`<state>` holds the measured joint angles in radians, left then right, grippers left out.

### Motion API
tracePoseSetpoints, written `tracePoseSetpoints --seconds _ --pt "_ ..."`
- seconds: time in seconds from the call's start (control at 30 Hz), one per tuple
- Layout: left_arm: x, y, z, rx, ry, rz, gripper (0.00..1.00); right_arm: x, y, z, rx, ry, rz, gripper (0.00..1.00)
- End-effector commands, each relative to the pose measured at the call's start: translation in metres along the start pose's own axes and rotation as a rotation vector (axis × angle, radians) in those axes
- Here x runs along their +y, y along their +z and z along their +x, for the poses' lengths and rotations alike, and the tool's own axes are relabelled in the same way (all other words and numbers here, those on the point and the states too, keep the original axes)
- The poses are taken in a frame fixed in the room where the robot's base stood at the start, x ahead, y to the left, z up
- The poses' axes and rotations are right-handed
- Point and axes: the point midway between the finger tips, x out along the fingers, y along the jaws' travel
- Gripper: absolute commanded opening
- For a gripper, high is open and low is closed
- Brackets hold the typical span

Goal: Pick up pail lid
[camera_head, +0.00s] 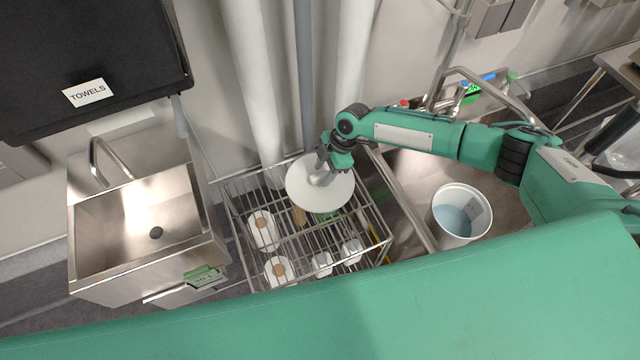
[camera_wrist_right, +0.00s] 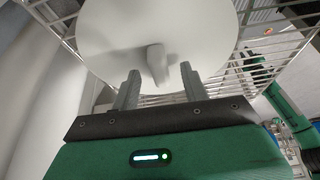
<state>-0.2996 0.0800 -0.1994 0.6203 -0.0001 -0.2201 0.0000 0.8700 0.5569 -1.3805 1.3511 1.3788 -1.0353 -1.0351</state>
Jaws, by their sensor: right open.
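The pail lid (camera_head: 305,188) is a round white disc lying over the top of the wire rack, seen in the head view. In the right wrist view the lid (camera_wrist_right: 110,35) fills the upper middle, with a raised grey-white handle at its centre. My right gripper (camera_head: 326,170) is over the lid. In the right wrist view my right gripper (camera_wrist_right: 158,82) is open, its two fingers apart on either side of the handle, with gaps visible on both sides. My left gripper does not show.
The wire rack (camera_head: 238,212) holds several white rolls or containers below the lid. A steel sink (camera_head: 130,230) stands at left. A white pail (camera_head: 461,213) with blue contents sits in the steel basin at right. Pipes (camera_head: 255,90) rise behind the rack.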

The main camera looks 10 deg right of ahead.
Motion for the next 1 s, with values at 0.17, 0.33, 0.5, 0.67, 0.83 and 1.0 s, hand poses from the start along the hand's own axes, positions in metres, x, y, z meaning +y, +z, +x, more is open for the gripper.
tracePoseSetpoints --seconds 0.17,0.33,0.5,0.67,0.83,1.0 --pt "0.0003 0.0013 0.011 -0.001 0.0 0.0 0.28 0.0004 0.0 0.017 0.001 0.001 0.0 0.45" --pt "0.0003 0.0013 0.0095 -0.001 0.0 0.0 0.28 0.0002 -0.0004 0.0159 0.001 0.001 0.0 0.45" --pt "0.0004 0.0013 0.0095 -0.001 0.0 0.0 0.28 0.0001 -0.0004 0.0158 0.001 0.0 0.0 0.14" --pt "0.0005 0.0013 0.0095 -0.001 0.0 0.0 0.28 0.0002 -0.0004 0.0157 0.001 0.001 0.0 0.0" --pt "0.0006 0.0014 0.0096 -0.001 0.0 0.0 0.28 0.0001 -0.0004 0.0156 0.001 0.001 0.0 0.0" --pt "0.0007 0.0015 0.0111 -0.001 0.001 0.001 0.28 0.0009 -0.0028 0.0096 0.002 0.002 -0.001 0.0"
